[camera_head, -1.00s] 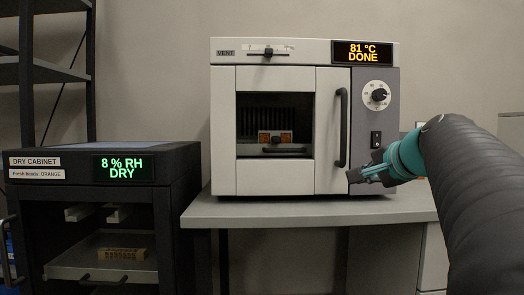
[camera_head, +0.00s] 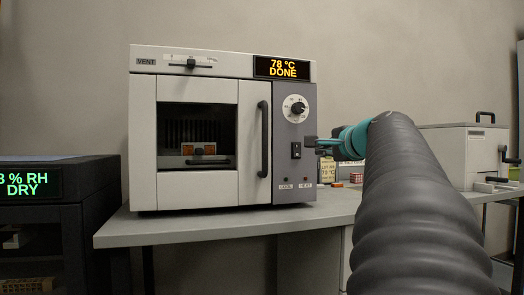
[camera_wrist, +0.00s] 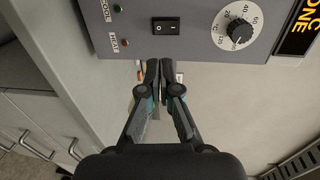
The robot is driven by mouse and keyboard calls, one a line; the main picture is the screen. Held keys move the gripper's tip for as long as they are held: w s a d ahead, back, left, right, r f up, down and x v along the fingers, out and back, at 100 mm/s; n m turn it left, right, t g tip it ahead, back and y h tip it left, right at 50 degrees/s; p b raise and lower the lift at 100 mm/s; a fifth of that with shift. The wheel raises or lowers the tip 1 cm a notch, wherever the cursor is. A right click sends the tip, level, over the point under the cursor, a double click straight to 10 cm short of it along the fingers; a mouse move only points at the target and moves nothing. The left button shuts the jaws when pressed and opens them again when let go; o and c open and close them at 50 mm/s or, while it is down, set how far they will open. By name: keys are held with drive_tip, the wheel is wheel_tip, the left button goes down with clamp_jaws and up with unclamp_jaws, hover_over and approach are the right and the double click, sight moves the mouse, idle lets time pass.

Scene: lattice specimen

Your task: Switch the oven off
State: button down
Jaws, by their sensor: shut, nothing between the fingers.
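The oven (camera_head: 195,190) stands on the bench with its door shut. Its display (camera_head: 282,67) reads 78 °C DONE. On its grey right panel are a dial (camera_head: 295,108) and, below it, a black rocker power switch (camera_head: 296,150). The wrist view also shows the switch (camera_wrist: 166,27) and the dial (camera_wrist: 236,30) at the top. Below the switch are the COOL and HEAT lamps; the HEAT lamp (camera_wrist: 124,43) looks dull red. My gripper (camera_head: 312,143) is shut and empty, just right of the switch. In the wrist view my fingertips (camera_wrist: 160,66) lie below the switch, apart from it.
A dry cabinet (camera_head: 60,205) stands at the left. Right of the oven, small items and a light box with a black handle (camera_head: 465,150) stand on the bench (camera_head: 230,226). The oven's door handle (camera_head: 263,140) is left of the panel.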

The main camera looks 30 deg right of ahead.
sight(298, 155)
drive_tip(key=p+x, duration=0.1)
drive_tip(key=x, duration=1.1)
drive_tip(key=shift+w, duration=0.1)
drive_tip(key=shift+w+f, duration=0.15)
drive_tip(key=shift+w, duration=0.1)
drive_tip(key=shift+s+f, duration=0.1)
drive_tip(key=shift+s+a+f, duration=0.1)
drive_tip(key=shift+s, duration=0.2)
drive_tip(key=f+b+v, duration=0.2)
drive_tip(key=b+v, duration=0.1)
drive_tip(key=v, duration=1)
drive_tip(key=shift+f, duration=0.4)
drive_tip(key=shift+s, duration=0.1)
